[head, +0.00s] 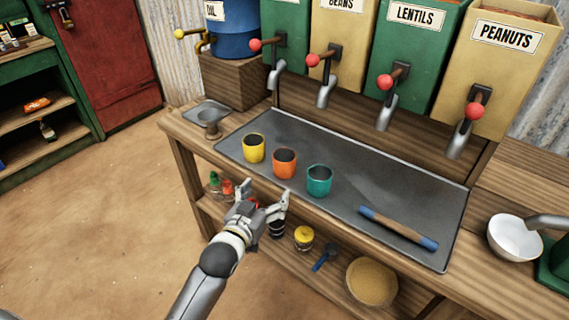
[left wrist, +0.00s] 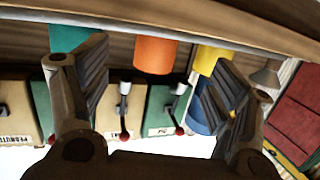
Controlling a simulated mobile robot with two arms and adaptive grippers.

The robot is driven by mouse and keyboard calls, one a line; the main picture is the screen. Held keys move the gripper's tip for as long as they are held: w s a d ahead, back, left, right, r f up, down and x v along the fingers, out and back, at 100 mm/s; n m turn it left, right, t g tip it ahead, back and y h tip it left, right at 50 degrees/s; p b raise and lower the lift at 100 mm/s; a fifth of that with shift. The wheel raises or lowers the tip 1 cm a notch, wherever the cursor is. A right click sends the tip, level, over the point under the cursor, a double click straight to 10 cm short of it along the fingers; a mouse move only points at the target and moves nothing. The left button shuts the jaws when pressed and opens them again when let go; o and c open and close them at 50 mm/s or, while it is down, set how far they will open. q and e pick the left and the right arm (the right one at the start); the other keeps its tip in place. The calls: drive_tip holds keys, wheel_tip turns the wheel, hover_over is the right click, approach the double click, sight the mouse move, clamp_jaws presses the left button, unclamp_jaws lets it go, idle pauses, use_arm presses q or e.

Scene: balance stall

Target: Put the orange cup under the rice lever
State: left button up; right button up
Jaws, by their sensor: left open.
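The orange cup (head: 284,163) stands upright on the grey metal tray (head: 345,175), between the yellow cup (head: 253,148) and the teal cup (head: 319,180). My left gripper (head: 263,190) is open and empty at the table's front edge, just in front of the orange cup. In the left wrist view the orange cup (left wrist: 155,55) shows beyond and between the spread fingers (left wrist: 160,65), apart from them. The leftmost green bin (head: 287,30) has a red-knobbed lever (head: 256,45) above a metal spout; its label is out of view, so I cannot read whether it is rice.
Bins for beans (head: 341,25), lentils (head: 416,45) and peanuts (head: 503,60) stand to the right, each with a lever. A blue-ended rod (head: 398,229) lies on the tray, and a white bowl (head: 514,238) stands at the right. The tray's middle, behind the cups, is clear.

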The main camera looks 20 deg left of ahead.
sight(285, 154)
use_arm(q)
drive_tip(key=shift+t, duration=0.9)
drive_tip(key=w+r, duration=0.1)
drive_tip(key=w, duration=0.2)
drive_tip(key=w+r, duration=0.1)
drive_tip(key=w, duration=0.2)
drive_tip(key=w+r, duration=0.1)
drive_tip(key=w, duration=0.2)
drive_tip(key=shift+w+d, duration=0.15)
drive_tip(key=shift+d, duration=0.2)
drive_tip(key=shift+w+d+f, duration=0.1)
drive_tip(key=shift+w+d, duration=0.05)
drive_tip(key=shift+w, duration=0.85)
drive_tip(key=shift+w+d+f, duration=0.1)
drive_tip(key=shift+w, duration=0.85)
drive_tip(key=c, duration=1.2)
drive_tip(key=shift+r, duration=0.1)
drive_tip(key=shift+c, duration=0.2)
drive_tip(key=shift+r, duration=0.1)
